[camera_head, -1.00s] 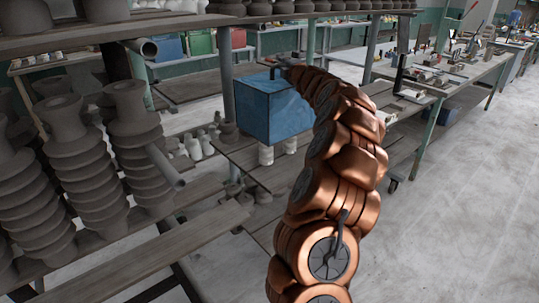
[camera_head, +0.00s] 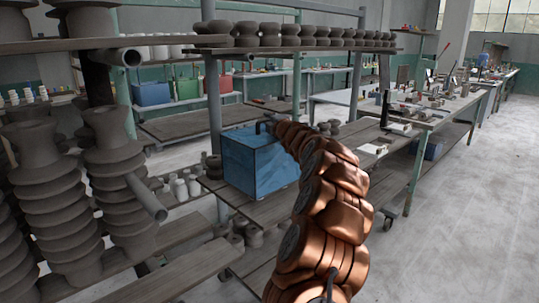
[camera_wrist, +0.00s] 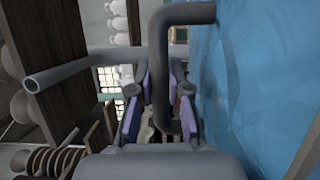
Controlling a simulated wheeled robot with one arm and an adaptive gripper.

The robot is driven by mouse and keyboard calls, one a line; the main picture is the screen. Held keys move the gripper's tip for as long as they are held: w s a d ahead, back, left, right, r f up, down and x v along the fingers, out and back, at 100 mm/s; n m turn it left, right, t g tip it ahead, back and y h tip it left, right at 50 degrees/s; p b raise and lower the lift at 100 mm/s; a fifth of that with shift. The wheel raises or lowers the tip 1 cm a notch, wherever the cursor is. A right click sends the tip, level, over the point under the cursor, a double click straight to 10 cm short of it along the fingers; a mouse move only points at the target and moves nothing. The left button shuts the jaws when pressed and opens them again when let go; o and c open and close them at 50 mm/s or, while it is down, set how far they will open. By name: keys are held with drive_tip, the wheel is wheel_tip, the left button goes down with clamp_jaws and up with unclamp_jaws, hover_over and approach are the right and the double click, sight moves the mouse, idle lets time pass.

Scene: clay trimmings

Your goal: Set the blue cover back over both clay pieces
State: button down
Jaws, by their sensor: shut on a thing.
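The blue cover (camera_head: 258,165) is a box with a grey handle (camera_wrist: 186,13) on top. In the head view it stands upright, with its lower edge at or very near the wooden shelf board (camera_head: 270,212); I cannot tell whether it touches. My gripper (camera_wrist: 160,105) is shut on the handle, which runs down between its fingers in the wrist view. The blue wall fills the right side of that view. In the head view my arm partly hides the gripper at the cover's top. The two clay pieces are not visible now; the cover hides the place beneath it.
Stacked grey clay forms (camera_head: 118,165) and a protruding pipe (camera_head: 146,197) stand left of the cover. An upper shelf (camera_head: 300,48) with a row of dark pots runs behind and above. Small pale pots (camera_head: 181,190) sit at the left. Open floor (camera_head: 470,210) lies at right.

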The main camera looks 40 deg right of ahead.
drive_tip(key=shift+f+b, duration=1)
drive_tip(key=shift+f, duration=1.85)
drive_tip(key=c, duration=1.1)
unclamp_jaws()
drive_tip(key=shift+f, duration=0.1)
